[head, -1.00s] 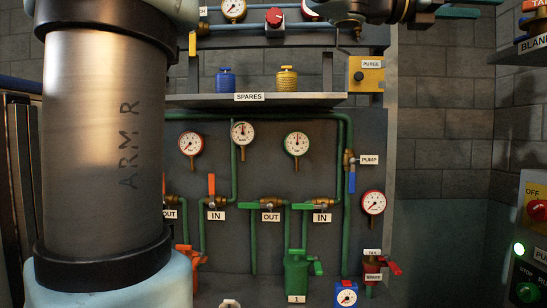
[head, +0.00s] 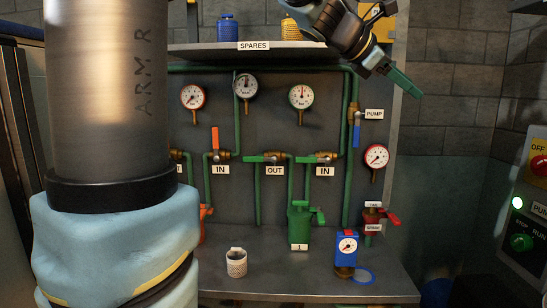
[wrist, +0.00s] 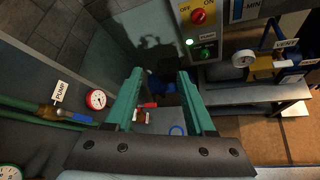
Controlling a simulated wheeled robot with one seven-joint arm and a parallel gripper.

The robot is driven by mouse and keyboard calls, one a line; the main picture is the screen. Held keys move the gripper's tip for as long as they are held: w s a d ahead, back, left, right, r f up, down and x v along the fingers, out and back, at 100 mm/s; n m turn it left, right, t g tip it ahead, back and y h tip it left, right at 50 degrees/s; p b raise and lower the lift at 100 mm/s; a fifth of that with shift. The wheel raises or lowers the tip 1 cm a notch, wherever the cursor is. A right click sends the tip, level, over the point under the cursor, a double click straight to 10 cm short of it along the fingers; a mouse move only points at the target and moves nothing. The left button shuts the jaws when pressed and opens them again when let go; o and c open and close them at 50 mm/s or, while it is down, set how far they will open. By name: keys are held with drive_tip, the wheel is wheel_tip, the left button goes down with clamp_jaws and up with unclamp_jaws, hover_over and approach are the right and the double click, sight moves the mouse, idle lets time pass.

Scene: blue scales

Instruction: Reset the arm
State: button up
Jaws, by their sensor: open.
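My gripper (head: 408,88) shows at the upper right of the head view, in front of the right edge of the pipe panel and angled down to the right. Its green fingers look empty. In the wrist view the gripper (wrist: 161,72) has its two green fingers wide apart with nothing held between them. A large column of my arm, marked ARM R, fills the left of the head view and hides the panel behind it.
The pipe panel carries gauges (head: 301,96), valves and a SPARES shelf (head: 340,50). A white perforated cup (head: 236,262), a green canister (head: 298,224) and a blue gauge unit (head: 346,248) stand on the bench (head: 290,285). A switch box (wrist: 202,28) is on the right.

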drive_tip(key=w+a+f+m+y, duration=0.1)
drive_tip(key=a+f+m+y, duration=0.2)
drive_tip(key=a+f, duration=0.6)
drive_tip(key=w+a+f+m+y, duration=0.1)
drive_tip(key=a+f+m+y, duration=0.2)
drive_tip(key=a+f, duration=0.6)
drive_tip(key=s+a+f+m+y, duration=0.2)
drive_tip(key=s+a+f+m, duration=0.2)
drive_tip(key=a+f, duration=0.4)
drive_tip(key=s+a+f+m+g+y, duration=0.1)
drive_tip(key=s+a+f+m+y, duration=0.2)
drive_tip(key=s+a+f+m, duration=0.2)
drive_tip(key=a+f, duration=0.3)
drive_tip(key=f, duration=0.1)
drive_tip(key=shift+s+f+m+y, duration=0.2)
drive_tip(key=shift+f+m+y, duration=0.1)
drive_tip(key=shift+m, duration=0.1)
